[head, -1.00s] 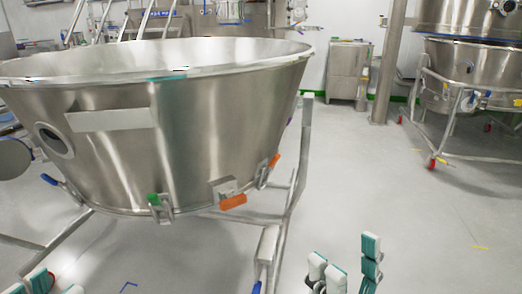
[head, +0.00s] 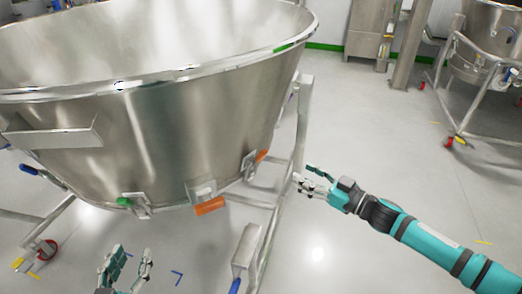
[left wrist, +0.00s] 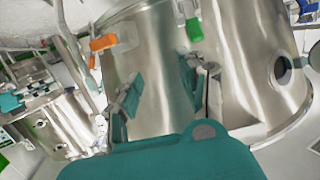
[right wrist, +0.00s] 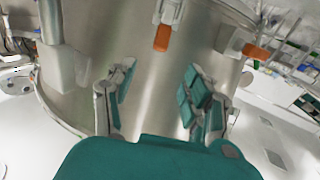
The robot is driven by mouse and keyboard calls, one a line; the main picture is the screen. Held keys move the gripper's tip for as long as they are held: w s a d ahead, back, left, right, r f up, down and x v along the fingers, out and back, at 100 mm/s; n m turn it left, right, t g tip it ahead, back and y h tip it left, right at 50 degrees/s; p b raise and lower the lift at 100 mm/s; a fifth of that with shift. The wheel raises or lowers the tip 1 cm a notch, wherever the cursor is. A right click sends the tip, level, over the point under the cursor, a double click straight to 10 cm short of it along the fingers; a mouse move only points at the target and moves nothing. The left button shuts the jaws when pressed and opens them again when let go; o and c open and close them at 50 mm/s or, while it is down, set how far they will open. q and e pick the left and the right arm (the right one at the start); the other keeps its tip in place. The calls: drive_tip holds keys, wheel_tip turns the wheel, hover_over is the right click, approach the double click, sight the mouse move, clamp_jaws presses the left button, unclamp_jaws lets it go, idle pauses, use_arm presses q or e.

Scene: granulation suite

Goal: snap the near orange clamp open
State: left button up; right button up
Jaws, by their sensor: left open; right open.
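The near orange clamp (head: 209,206) sits low on the front of the large steel bowl (head: 180,115), its handle lying roughly level below a metal bracket. It also shows in the left wrist view (left wrist: 103,42). A second orange clamp (head: 262,155) is farther round to the right. Two orange handles show in the right wrist view; which is the near one is unclear. My right gripper (head: 305,180) is open and empty, right of the bowl and apart from both orange clamps. My left gripper (head: 130,262) is open and empty, below and left of the near clamp.
A green clamp (head: 125,202) is left of the near orange one. A steel frame leg (head: 298,135) rises right of the bowl, with a lower frame part (head: 246,250) in front. Open grey floor lies to the right. Another wheeled vessel (head: 480,60) stands at the back right.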

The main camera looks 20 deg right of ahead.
drive_tip(key=b, duration=0.1)
approach(266, 154)
drive_tip(key=x, duration=0.3)
drive_tip(key=b+x, duration=0.1)
drive_tip(key=x, duration=0.7)
drive_tip(key=shift+d+f+b, duration=0.15)
drive_tip(key=shift+f+b, duration=0.1)
drive_tip(key=shift+b, duration=0.1)
drive_tip(key=shift+w+a, duration=0.35)
drive_tip(key=shift+w, duration=0.25)
use_arm(q)
wheel_tip(266, 154, up, 12)
drive_tip(key=s+d+t+h, duration=0.1)
drive_tip(key=t+h, duration=0.1)
drive_tip(key=t, duration=0.6)
drive_tip(key=shift+s+d+r+h, duration=0.15)
drive_tip(key=shift+s+d+h, duration=0.05)
drive_tip(key=shift+s+h, duration=0.2)
use_arm(e)
drive_tip(key=shift+c, duration=0.4)
clamp_jaws()
